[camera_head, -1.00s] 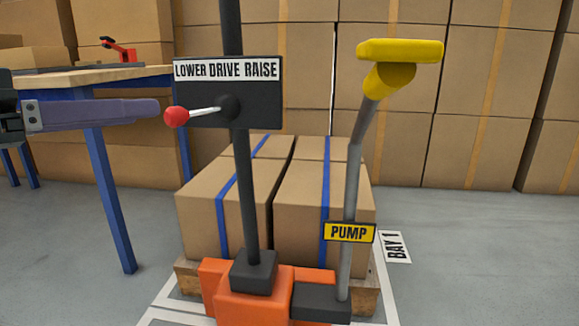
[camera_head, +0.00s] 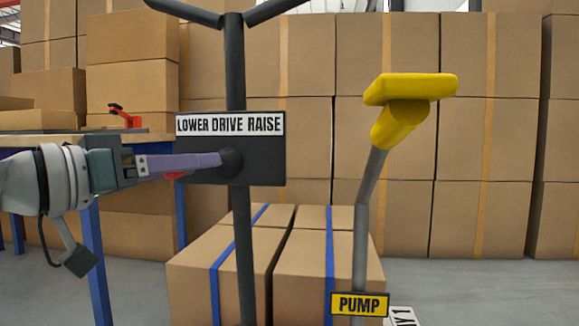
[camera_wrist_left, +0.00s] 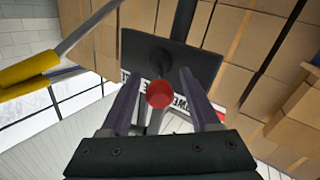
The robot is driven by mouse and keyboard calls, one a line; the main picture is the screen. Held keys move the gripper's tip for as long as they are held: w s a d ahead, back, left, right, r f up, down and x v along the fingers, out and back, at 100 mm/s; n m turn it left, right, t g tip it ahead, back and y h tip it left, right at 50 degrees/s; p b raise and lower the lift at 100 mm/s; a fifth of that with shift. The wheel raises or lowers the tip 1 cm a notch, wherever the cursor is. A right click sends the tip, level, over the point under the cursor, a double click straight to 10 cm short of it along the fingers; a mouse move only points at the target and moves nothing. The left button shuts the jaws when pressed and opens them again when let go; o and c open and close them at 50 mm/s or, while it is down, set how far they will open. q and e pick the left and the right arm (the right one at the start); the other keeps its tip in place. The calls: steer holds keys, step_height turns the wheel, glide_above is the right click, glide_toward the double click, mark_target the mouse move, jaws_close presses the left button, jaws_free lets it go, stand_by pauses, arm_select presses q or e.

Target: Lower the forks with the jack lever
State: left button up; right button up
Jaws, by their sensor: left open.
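The jack lever has a red knob (camera_head: 174,177), mostly hidden behind my left gripper (camera_head: 218,160) in the head view. It comes out of a dark plate (camera_head: 262,168) labelled "LOWER DRIVE RAISE" on the jack's post (camera_head: 235,80). In the left wrist view, the red knob (camera_wrist_left: 159,94) sits between the two spread fingers of my left gripper (camera_wrist_left: 158,80), which is open around the lever. The fingertips reach close to the plate (camera_wrist_left: 172,58); contact cannot be told. The forks are out of view. My right gripper is not in view.
A yellow pump pedal (camera_head: 408,90) on a grey rod stands right of the post, with a "PUMP" sign (camera_head: 359,304) below. Strapped boxes (camera_head: 300,262) sit behind the post. A workbench (camera_head: 90,218) stands at left, and stacked cartons (camera_head: 470,160) fill the back.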

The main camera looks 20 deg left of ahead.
arm_select(q)
steer(key=shift+w+d, duration=0.15)
steer(key=shift+w, duration=0.3)
jaws_close()
stand_by(0.3)
stand_by(0.9)
